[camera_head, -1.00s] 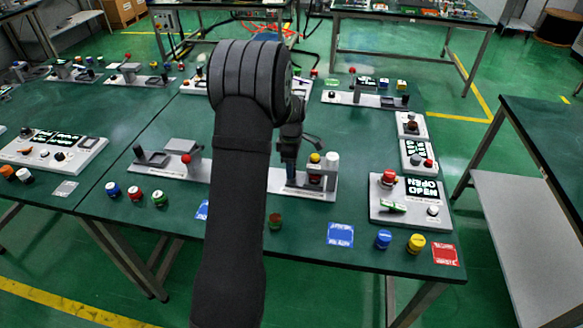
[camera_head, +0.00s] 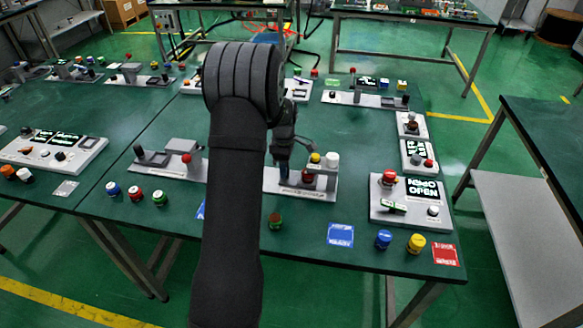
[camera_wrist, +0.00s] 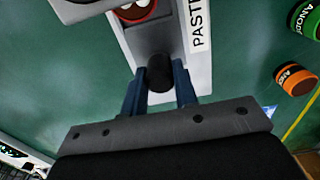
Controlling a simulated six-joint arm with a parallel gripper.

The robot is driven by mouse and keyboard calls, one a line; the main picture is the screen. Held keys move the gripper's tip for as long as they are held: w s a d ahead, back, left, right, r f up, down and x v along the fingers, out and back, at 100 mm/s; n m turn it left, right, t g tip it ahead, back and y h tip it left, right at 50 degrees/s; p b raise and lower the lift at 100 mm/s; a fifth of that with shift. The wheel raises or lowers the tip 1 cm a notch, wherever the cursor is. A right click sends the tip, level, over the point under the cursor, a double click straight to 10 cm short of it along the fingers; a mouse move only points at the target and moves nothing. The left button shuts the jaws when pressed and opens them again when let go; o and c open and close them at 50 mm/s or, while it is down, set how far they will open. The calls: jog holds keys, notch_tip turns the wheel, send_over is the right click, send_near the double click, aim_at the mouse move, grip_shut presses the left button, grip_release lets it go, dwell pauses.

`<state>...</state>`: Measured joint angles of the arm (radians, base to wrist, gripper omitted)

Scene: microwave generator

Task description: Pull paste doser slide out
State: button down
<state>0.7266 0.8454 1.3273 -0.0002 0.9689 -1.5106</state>
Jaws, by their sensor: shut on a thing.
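The paste doser (camera_head: 325,180) stands on a light grey base on the green table, right of my forearm in the head view. Its white label, partly cut off, shows in the wrist view (camera_wrist: 198,30). My gripper (camera_head: 284,170) is at the left side of the doser, its blue fingers pointing down. In the wrist view my gripper (camera_wrist: 158,80) is shut on the black knob of the slide (camera_wrist: 159,72). A red piece (camera_head: 307,178) shows under the doser's arm.
A panel with a red button (camera_head: 389,177) stands to the right. Another grey fixture (camera_head: 165,160) is to the left.

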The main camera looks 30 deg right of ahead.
jog(key=w+a, duration=0.5)
jog(key=shift+w, duration=0.1)
jog(key=c, duration=1.2)
grip_release()
jog(key=shift+a, duration=0.1)
jog(key=shift+c, duration=0.2)
jog(key=shift+o, duration=0.5)
notch_tip(320, 180, up, 18)
jog(key=shift+f, duration=0.25)
jog(key=shift+f, duration=0.15)
notch_tip(320, 180, down, 17)
jog(key=shift+f, duration=0.1)
